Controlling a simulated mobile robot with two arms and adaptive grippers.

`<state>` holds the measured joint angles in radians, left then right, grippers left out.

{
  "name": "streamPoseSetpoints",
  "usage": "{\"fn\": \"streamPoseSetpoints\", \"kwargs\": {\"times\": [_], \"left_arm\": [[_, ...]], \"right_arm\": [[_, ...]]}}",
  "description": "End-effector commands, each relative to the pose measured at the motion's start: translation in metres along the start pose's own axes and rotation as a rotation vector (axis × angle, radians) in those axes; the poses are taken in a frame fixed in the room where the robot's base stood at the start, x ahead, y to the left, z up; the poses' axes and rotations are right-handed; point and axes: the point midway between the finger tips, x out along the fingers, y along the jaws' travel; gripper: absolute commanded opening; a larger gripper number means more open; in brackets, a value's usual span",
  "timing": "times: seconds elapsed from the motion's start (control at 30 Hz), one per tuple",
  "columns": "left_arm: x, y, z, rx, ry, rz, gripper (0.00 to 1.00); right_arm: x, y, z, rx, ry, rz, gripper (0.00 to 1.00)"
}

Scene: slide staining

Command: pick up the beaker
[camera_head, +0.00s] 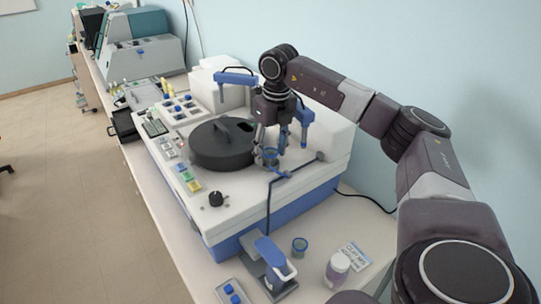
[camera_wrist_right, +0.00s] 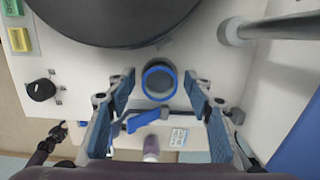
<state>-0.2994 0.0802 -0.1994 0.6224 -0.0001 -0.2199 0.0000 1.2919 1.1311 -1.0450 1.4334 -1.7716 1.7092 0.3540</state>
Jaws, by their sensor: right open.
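The beaker, a small clear cup with a blue rim (camera_wrist_right: 160,80), stands beside the dark round disc on the white machine; its blue rim also shows in the head view (camera_head: 270,158). My right gripper (camera_head: 272,142) is above it, pointing down. In the right wrist view the open fingers (camera_wrist_right: 158,88) lie to the left and right of the beaker, with a gap on each side. Nothing is held. The gripper partly hides the beaker in the head view.
The dark disc (camera_head: 222,146) and a black knob (camera_head: 216,199) are on the machine top. A metal rod (camera_wrist_right: 270,26) stands near the right finger.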

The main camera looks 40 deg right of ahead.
Motion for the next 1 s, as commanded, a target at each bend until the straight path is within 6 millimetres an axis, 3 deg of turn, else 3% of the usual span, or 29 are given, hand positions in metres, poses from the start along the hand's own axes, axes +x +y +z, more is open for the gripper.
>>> {"fn": "streamPoseSetpoints", "kwargs": {"times": [0.27, 0.63, 1.0], "left_arm": [[-0.0012, 0.0003, 0.0008, 0.0, -0.001, 0.0, 0.4], [-0.0011, 0.0005, 0.0017, 0.001, -0.003, 0.001, 0.4], [0.0008, 0.0007, 0.0022, 0.001, -0.004, 0.001, 0.4]], "right_arm": [[0.0061, 0.0, -0.0002, 0.0, -0.001, 0.0, 0.48], [0.0056, 0.0001, -0.0001, 0.0, -0.001, 0.0, 0.09], [0.0005, 0.0002, 0.0012, 0.0, -0.003, 0.0, 0.08]]}}
